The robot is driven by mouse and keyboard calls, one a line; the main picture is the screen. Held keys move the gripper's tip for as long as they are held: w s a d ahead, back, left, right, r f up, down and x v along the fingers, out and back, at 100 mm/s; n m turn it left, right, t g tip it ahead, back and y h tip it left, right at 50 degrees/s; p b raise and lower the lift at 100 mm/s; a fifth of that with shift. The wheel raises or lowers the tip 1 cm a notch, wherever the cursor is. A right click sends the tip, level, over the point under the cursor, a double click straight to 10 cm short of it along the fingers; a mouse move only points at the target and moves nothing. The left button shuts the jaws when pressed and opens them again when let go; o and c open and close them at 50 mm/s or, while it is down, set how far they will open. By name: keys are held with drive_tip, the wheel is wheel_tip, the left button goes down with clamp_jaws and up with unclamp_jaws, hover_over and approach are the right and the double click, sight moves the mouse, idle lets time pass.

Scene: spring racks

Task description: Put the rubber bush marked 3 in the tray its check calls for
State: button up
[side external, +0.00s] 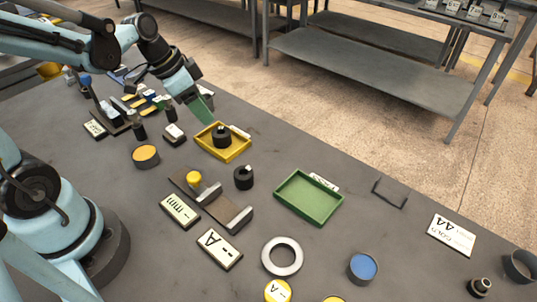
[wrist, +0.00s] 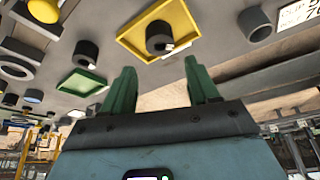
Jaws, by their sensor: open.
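A black rubber bush (side external: 221,139) with a small white mark sits in the yellow tray (side external: 239,155); the mark is too small to read. The same bush (wrist: 157,43) and yellow tray (wrist: 126,41) show in the wrist view. A second black bush (side external: 243,180) stands on the table between the yellow tray and the green tray (side external: 291,208), which looks empty. My gripper (side external: 204,112) is above and just behind the yellow tray. In the wrist view my gripper (wrist: 160,75) has its green fingers apart, with nothing between them.
A metal gauge (side external: 222,207) with a yellow knob (side external: 194,178) stands near the second bush, beside an "mm" display (side external: 180,210) and an "A" display (side external: 219,249). A grey ring (side external: 282,256) and blue-topped tin (side external: 362,267) are in front.

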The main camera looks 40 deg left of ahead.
drive_tip(key=s+d+r+n+t+y, duration=0.2)
drive_tip(key=s+d+r+n+t, duration=0.1)
drive_tip(key=s+d+r+n, duration=0.1)
drive_tip(key=shift+s+d+n, duration=0.3)
drive_tip(key=shift+s+n, duration=0.05)
drive_tip(key=shift+n, duration=0.15)
